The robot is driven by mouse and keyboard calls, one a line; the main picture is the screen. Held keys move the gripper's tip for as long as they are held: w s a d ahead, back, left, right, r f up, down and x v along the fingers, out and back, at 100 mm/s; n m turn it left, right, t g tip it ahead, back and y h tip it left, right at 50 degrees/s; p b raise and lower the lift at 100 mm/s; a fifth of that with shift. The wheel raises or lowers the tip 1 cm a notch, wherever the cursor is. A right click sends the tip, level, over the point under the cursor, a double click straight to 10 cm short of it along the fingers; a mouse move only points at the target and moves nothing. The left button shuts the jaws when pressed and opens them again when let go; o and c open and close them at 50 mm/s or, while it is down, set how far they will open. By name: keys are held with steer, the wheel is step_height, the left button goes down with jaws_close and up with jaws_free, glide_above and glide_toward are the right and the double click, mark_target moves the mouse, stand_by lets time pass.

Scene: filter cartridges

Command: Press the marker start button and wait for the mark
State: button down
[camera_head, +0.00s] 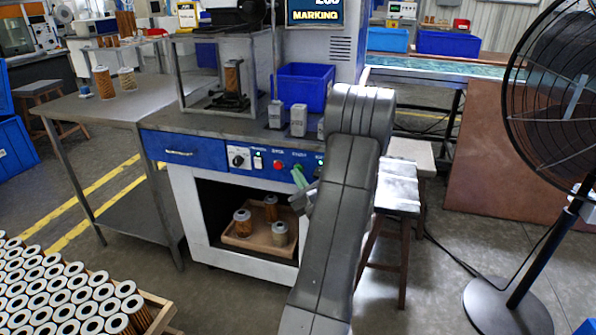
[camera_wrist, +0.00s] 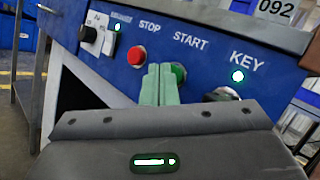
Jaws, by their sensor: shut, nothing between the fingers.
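The green START button (camera_wrist: 178,72) sits on the blue control panel (camera_wrist: 205,62), right of the red STOP button (camera_wrist: 137,56). My gripper (camera_wrist: 160,70) is shut and empty, its green fingertips at the START button and covering its left part. Whether they touch it I cannot tell. In the head view my gripper (camera_head: 298,174) is at the panel front, right of the red button (camera_head: 278,165). The marker's screen (camera_head: 315,14) reads "MARKING". A filter cartridge (camera_head: 232,76) stands inside the marker's open frame (camera_head: 182,85).
A KEY switch and lit lamp (camera_wrist: 237,76) are right of START. A blue bin (camera_head: 304,84) stands on the machine top. A wooden tray (camera_head: 240,238) with cartridges is in the cabinet below. A fan (camera_head: 560,90) stands at right, many cartridges (camera_head: 60,290) at lower left.

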steer(key=shift+s+a, duration=0.15)
steer(key=shift+s, duration=0.35)
steer(key=shift+s+a+b, duration=0.25)
steer(key=shift+s+b, duration=0.1)
steer(key=shift+s, duration=0.45)
steer(key=shift+s+a+b, duration=0.3)
steer(key=shift+s+b, duration=0.05)
steer(key=shift+s, duration=0.45)
steer(key=shift+s+a+b, duration=0.25)
steer(key=shift+s+b, duration=0.1)
steer(key=shift+s, duration=0.45)
steer(key=s, duration=0.1)
steer(key=s+a+p, duration=0.1)
steer(key=s, duration=0.1)
steer(key=shift+s+a, duration=0.1)
steer(key=shift+s, duration=0.2)
